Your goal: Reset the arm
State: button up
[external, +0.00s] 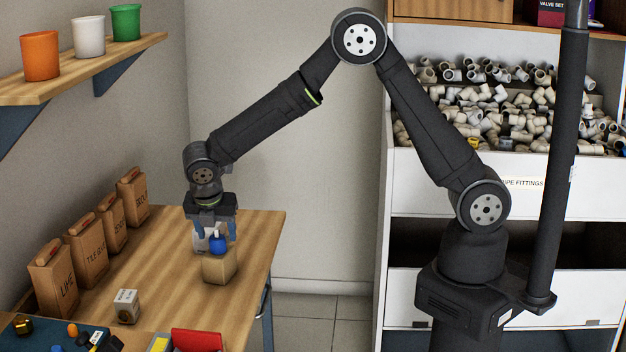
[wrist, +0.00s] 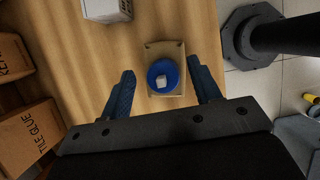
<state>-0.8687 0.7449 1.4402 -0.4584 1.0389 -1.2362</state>
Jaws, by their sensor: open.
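My gripper (external: 216,236) points down over the wooden bench, with its two blue fingers apart. Below it stands a small cardboard box (external: 220,267) with a blue round item (external: 218,244) at its top. In the wrist view the box (wrist: 179,98) lies between and beyond the open fingers (wrist: 163,68). There the blue item (wrist: 154,82) is round, with a small whitish piece (wrist: 162,81) at its middle. No contact between the fingers and the box or blue item shows. A pale shape beside the blue item in the external view is partly hidden by the fingers.
Several brown bags (external: 55,280) line the bench's wall side. A small white labelled box (external: 126,307), a red bin (external: 196,341) and a dark tray (external: 45,335) are nearer. A shelf (external: 100,62) with three cups hangs upper left. A black post (external: 556,150) stands right.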

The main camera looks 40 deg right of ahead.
jog(key=shift+r, duration=1.45)
jog(key=shift+f, duration=0.1)
